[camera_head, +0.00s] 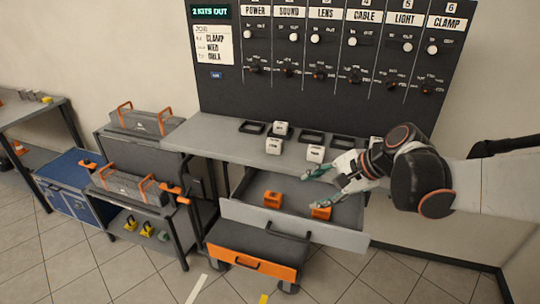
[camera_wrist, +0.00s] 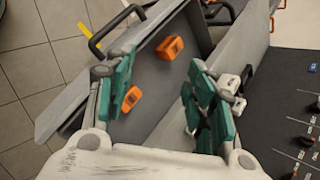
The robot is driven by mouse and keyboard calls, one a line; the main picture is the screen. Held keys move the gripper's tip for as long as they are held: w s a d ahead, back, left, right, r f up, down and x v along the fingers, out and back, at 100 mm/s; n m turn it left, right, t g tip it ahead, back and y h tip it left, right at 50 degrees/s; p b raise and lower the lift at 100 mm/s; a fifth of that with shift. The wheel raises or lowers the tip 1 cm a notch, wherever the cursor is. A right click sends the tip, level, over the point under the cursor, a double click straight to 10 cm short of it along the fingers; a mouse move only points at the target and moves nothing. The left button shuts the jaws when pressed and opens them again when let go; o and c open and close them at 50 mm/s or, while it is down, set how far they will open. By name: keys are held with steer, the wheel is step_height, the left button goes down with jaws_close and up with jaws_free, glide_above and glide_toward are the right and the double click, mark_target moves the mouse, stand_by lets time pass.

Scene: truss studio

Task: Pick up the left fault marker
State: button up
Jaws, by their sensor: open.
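Two orange fault markers lie in the open grey drawer (camera_head: 300,228). The left fault marker (camera_head: 272,200) is near the drawer's left side; in the wrist view it is the upper one (camera_wrist: 170,47), ahead between the finger lines. The right fault marker (camera_head: 321,212) lies nearer the drawer front; in the wrist view it is beside my left-hand finger (camera_wrist: 131,98). My gripper (camera_head: 322,186) reaches in from the right, over the drawer, with green-padded fingers spread. Nothing is between the fingers (camera_wrist: 162,72); both markers appear apart from them.
The grey worktop (camera_head: 215,140) above the drawer carries white blocks (camera_head: 314,153) and dark frames (camera_head: 252,128). A shelf with orange-handled cases (camera_head: 125,185) stands left. Floor in front is mostly clear.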

steer(key=w+f+m+y, duration=0.2)
steer(key=w+f+m, duration=0.2)
steer(key=w, duration=0.1)
steer(key=m+y, duration=0.4)
steer(key=m, duration=0.1)
glide_toward(270, 194)
steer(key=b+x, duration=0.2)
steer(key=shift+w+a+f+b, duration=0.15)
steer(key=shift+w+f+b, duration=0.1)
steer(key=shift+f+b, duration=0.05)
steer(key=shift+b+x, duration=1.2)
steer(key=shift+x, duration=1.95)
steer(key=shift+s+r, duration=0.1)
steer(key=shift+r, duration=0.15)
steer(key=c, duration=1.1)
